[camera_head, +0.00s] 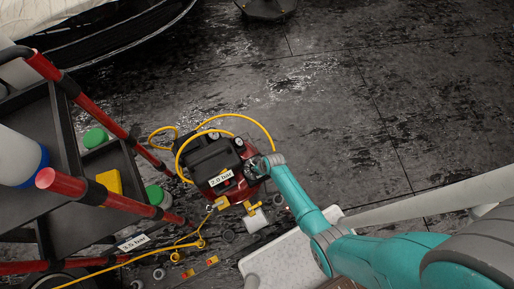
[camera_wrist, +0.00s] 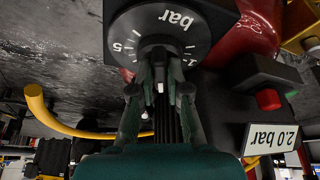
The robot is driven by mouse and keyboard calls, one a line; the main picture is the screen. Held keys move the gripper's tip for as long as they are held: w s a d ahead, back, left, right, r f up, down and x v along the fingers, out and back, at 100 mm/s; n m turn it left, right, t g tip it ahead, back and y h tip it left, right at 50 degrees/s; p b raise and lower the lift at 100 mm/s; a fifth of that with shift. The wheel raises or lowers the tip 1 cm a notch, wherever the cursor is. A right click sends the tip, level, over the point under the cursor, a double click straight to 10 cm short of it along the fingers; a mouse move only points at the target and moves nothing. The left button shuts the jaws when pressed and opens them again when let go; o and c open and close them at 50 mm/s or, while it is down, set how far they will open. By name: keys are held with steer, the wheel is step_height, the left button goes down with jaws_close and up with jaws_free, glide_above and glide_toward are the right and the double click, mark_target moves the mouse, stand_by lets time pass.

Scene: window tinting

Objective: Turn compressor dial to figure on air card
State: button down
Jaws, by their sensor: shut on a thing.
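The red and black compressor (camera_head: 215,160) stands on the dark floor in the head view. In the wrist view its black dial (camera_wrist: 128,28) is upside down, with "bar" and a few white figures on its face. My gripper (camera_wrist: 160,72) is shut on the dial's knob, and its fingers hide part of the scale, so I cannot read the setting. In the head view my gripper (camera_head: 262,167) is at the compressor's right side. A white card (camera_head: 221,178) reading "2.0 bar" is on the compressor's front; it also shows upside down in the wrist view (camera_wrist: 270,138).
A red-framed cart (camera_head: 90,108) with dark trays stands at the left. A second bar label (camera_head: 133,242) lies low on it, its figure hard to read. Yellow hose (camera_head: 258,124) loops around the compressor. A white perforated panel (camera_head: 290,264) is below my arm. Floor above right is clear.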

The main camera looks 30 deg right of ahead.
steer(key=m, duration=0.1)
steer(key=m+h, duration=0.1)
steer(key=m, duration=0.2)
steer(key=shift+a+t+h, duration=0.25)
steer(key=shift+t+h, duration=0.05)
steer(key=shift+a+m+h, duration=0.15)
steer(key=shift+m+h, duration=0.55)
steer(key=shift+m, duration=1.3)
steer(key=c, duration=1.1)
jaws_free()
steer(key=shift+c, duration=0.2)
steer(key=shift+r, duration=0.1)
steer(key=v, duration=1.1)
steer(key=shift+r, duration=0.45)
steer(key=shift+a, duration=0.15)
